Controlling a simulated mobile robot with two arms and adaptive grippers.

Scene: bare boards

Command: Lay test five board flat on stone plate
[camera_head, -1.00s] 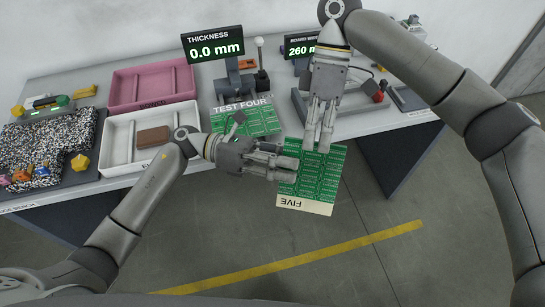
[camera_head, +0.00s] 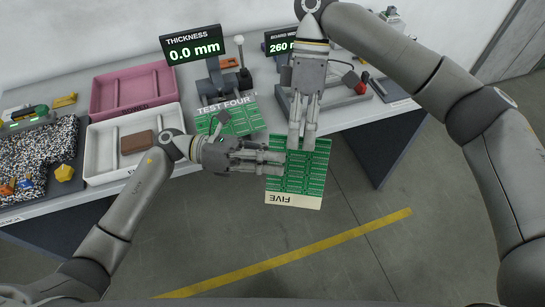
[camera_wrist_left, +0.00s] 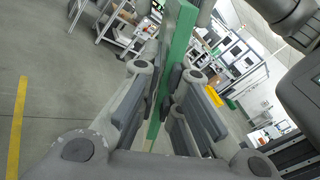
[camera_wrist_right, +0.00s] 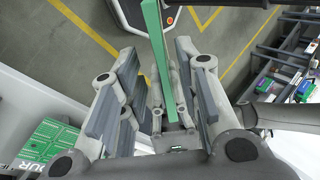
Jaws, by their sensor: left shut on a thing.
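The green board marked FIVE (camera_head: 297,182) is in front of the bench edge, over the floor, its label upside down in the head view. My left gripper (camera_head: 276,162) is shut on its left side; the board's edge (camera_wrist_left: 172,75) stands between the pads in the left wrist view. My right gripper (camera_head: 302,142) is at its far edge with fingers apart; in the right wrist view the board's edge (camera_wrist_right: 156,60) lies between the pads with gaps at both sides. A speckled black-and-white slab (camera_head: 45,150) at the bench's left looks like the stone plate.
A white tray (camera_head: 105,175) holds a brown block; a pink tray (camera_head: 130,90) is behind. The TEST FOUR board (camera_head: 225,120) and a thickness gauge stand (camera_head: 228,82) are mid-bench. A grey fixture (camera_head: 345,100) is right.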

